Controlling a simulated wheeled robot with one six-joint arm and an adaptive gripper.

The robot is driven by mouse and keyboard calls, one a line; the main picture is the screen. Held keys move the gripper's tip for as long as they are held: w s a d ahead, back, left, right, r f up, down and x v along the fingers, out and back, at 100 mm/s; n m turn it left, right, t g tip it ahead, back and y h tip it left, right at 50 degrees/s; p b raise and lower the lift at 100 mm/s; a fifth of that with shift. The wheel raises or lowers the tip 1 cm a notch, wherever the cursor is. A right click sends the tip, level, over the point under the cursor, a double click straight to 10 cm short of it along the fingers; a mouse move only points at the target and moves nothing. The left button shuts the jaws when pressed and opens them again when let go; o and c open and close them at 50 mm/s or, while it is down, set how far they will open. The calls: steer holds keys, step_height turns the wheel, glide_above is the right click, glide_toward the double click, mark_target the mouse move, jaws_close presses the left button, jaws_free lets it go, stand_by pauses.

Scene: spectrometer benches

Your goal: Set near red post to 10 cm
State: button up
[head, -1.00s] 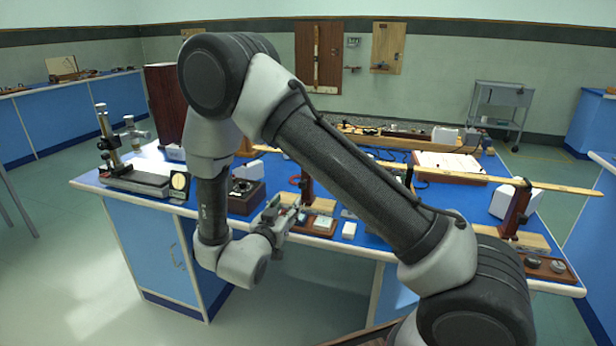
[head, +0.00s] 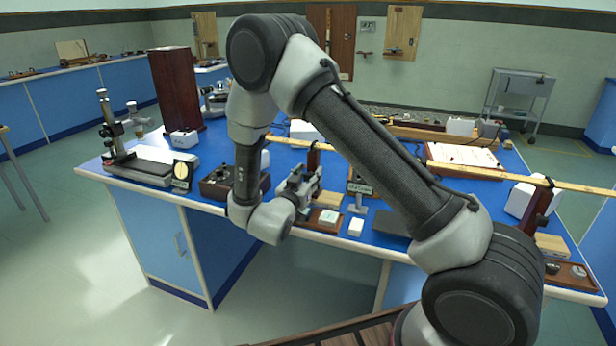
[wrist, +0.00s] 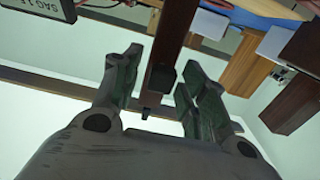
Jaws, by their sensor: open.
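A dark red-brown post (head: 314,157) stands near the front edge of the blue bench, under the left part of a long pale rule (head: 390,170). A second red-brown post (head: 538,208) carries the rule's right end. My gripper (head: 308,182) is in front of the left post and hides its lower part. In the wrist view, the post (wrist: 178,30) shows between and beyond the open fingers of my gripper (wrist: 158,88), with a small dark block (wrist: 164,78) on it. I cannot tell whether a finger touches it. No 10 cm mark is readable.
A small sign (head: 359,190) on a stand, a white block (head: 355,227) and a tray (head: 324,220) sit close to the right of my gripper. A dark wooden box (head: 214,187) stands to its left. Open floor lies in front of the bench.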

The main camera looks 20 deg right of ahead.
jaws_close()
steer(key=w+a, duration=0.5)
steer(key=a, duration=0.2)
steer(key=shift+w+a, duration=0.3)
jaws_free()
steer(key=shift+a, duration=0.1)
steer(key=v, duration=1.2)
